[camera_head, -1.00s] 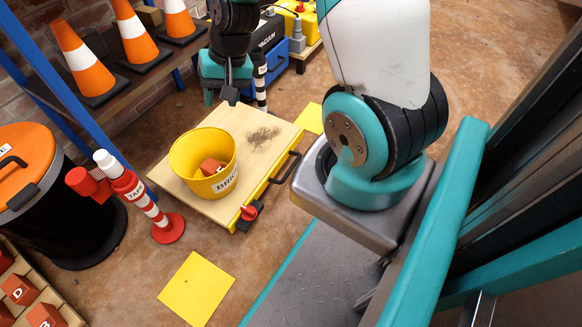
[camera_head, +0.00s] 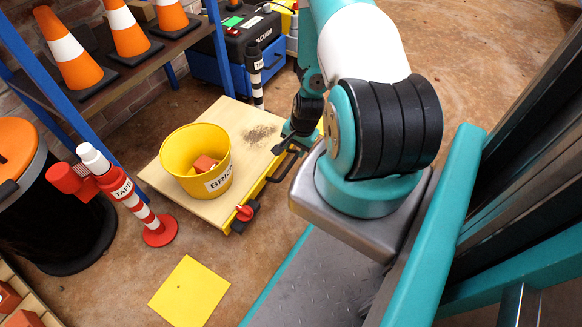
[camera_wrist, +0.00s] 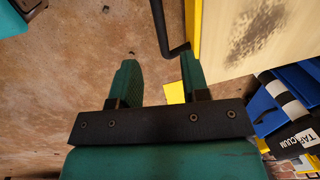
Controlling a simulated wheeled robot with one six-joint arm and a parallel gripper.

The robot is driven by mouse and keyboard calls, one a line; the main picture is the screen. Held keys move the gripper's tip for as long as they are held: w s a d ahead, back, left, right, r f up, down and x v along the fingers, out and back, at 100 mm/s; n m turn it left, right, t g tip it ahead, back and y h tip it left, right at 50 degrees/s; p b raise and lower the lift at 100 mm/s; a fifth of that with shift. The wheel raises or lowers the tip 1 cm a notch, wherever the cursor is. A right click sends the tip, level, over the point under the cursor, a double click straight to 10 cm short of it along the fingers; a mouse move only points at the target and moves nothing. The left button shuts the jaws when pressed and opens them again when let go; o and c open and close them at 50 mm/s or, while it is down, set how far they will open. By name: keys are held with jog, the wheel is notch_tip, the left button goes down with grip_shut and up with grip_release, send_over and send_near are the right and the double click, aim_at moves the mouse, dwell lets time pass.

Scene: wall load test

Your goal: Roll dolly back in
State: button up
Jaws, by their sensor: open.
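The dolly (camera_head: 205,210) is a pale wooden platform with a yellow edge, standing on the floor. A yellow bucket (camera_head: 180,178) marked "BRIC…" stands on it with a red brick (camera_head: 203,164) inside. The dolly's black bar handle (camera_head: 277,170) runs along its right side, and a red knob (camera_head: 245,213) is at its near corner. My gripper (camera_head: 286,147) is open at the far end of this handle. In the wrist view the handle (camera_wrist: 158,25) lies ahead of the open fingers (camera_wrist: 158,70), its bent end near the right fingertip. I cannot tell whether they touch.
A yellow floor square (camera_head: 188,292) lies in front of the dolly. A red-white tape post (camera_head: 152,220) and a black bin (camera_head: 75,235) stand to its left. A shelf with cones (camera_head: 70,50) and a vacuum (camera_head: 245,38) are behind. Open floor is on the right.

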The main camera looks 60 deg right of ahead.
aim_at(290, 165)
jog(key=f+b, duration=0.1)
jog(key=f, duration=0.2)
jog(key=w+f+b, duration=0.1)
jog(key=f, duration=0.2)
jog(key=f+b, duration=0.2)
jog(key=f, duration=0.1)
jog(key=shift+w, duration=0.4)
jog(key=shift+a, duration=0.1)
grip_shut()
